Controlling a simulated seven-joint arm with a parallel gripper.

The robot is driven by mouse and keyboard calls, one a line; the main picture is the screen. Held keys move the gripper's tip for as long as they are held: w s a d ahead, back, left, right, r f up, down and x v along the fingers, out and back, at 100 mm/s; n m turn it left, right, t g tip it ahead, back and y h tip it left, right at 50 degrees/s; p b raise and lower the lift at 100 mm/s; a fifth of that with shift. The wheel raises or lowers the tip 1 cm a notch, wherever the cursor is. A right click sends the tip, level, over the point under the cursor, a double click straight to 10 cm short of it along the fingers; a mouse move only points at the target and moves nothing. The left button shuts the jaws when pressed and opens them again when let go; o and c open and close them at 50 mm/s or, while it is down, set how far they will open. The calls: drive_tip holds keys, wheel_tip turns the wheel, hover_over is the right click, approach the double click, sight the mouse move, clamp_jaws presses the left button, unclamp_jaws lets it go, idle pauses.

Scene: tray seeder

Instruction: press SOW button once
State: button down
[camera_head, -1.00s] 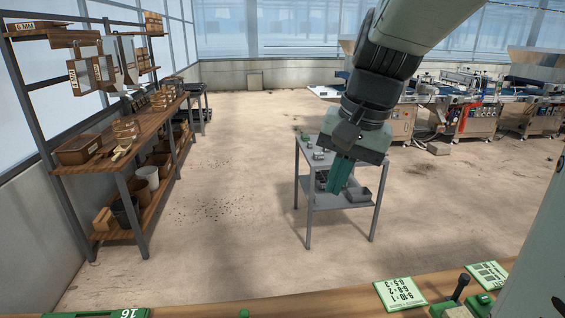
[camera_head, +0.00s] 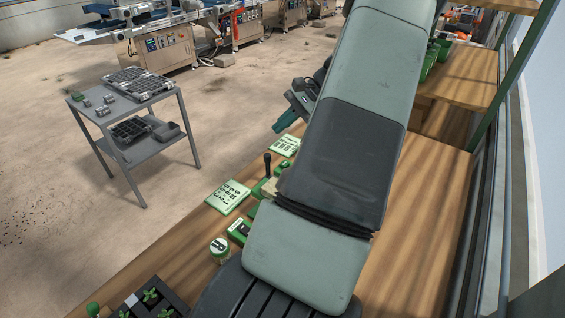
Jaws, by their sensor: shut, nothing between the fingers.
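My gripper (camera_head: 287,121) shows beyond my arm at upper middle, its teal fingers shut and empty, apart from the bench objects. A green device with a black upright lever (camera_head: 267,166) stands on the wooden bench (camera_head: 205,228), partly behind my arm. A green box with a dark panel (camera_head: 239,231) and a small round green-and-white item (camera_head: 219,246) sit nearer. I cannot make out a SOW label; my arm hides part of this area.
A dark seedling tray (camera_head: 150,300) is at bottom left. A grey cart (camera_head: 140,150) stands on the open floor. Green-posted shelving (camera_head: 515,60) is at right.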

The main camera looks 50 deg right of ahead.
drive_tip(key=shift+s+d+f+m+t, duration=0.3)
drive_tip(key=shift+s+d+f, duration=0.1)
drive_tip(key=shift+s+d, duration=0.2)
drive_tip(key=shift+f, duration=4.45)
drive_tip(key=shift+f, duration=0.1)
drive_tip(key=shift+f, duration=0.3)
